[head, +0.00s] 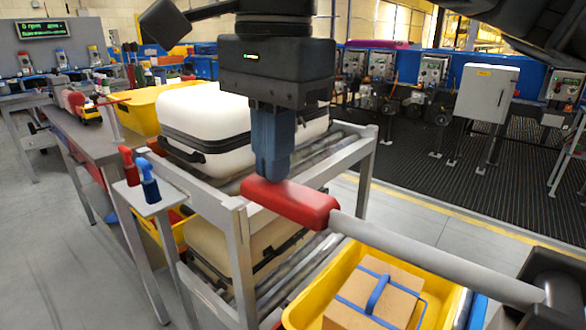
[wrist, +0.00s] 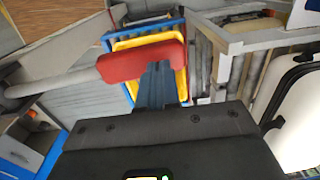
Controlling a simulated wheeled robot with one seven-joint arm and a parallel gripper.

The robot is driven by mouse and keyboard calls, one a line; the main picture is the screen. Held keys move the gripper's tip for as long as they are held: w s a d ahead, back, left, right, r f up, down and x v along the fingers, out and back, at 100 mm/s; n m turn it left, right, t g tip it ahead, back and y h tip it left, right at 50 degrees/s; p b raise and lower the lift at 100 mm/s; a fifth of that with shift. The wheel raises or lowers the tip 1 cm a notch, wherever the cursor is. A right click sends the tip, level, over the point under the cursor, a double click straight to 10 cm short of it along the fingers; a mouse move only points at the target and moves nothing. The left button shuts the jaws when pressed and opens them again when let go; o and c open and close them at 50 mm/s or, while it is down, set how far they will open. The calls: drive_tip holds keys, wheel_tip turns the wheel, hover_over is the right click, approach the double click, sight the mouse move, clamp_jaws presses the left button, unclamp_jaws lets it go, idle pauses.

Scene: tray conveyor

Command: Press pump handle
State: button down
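The pump handle is a long grey bar (head: 430,262) with a thick red grip (head: 290,204) at its end. The bar runs from a dark pivot at the lower right towards the middle of the head view. My gripper (head: 273,177) points down with its blue-grey fingers together. Its fingertips are at the top of the red grip's left part, touching or almost touching it. In the wrist view, the red grip (wrist: 125,64) lies at the fingertips (wrist: 157,66). Nothing shows between the fingers.
A metal rack (head: 240,255) with pale cases (head: 205,105) stands left of the handle. A yellow bin (head: 300,312) with a cardboard box (head: 375,290) is below the bar. A small stand (head: 150,200) with red and blue levers is at left. Grey floor lies to the right.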

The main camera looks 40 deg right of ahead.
wheel_tip(320, 180, up, 8)
drive_tip(key=w, duration=0.2)
drive_tip(key=shift+w+a+p, duration=0.15)
drive_tip(key=shift+a+p, duration=0.15)
drive_tip(key=shift+p, duration=0.15)
drive_tip(key=shift+r, duration=0.2)
idle(1.1)
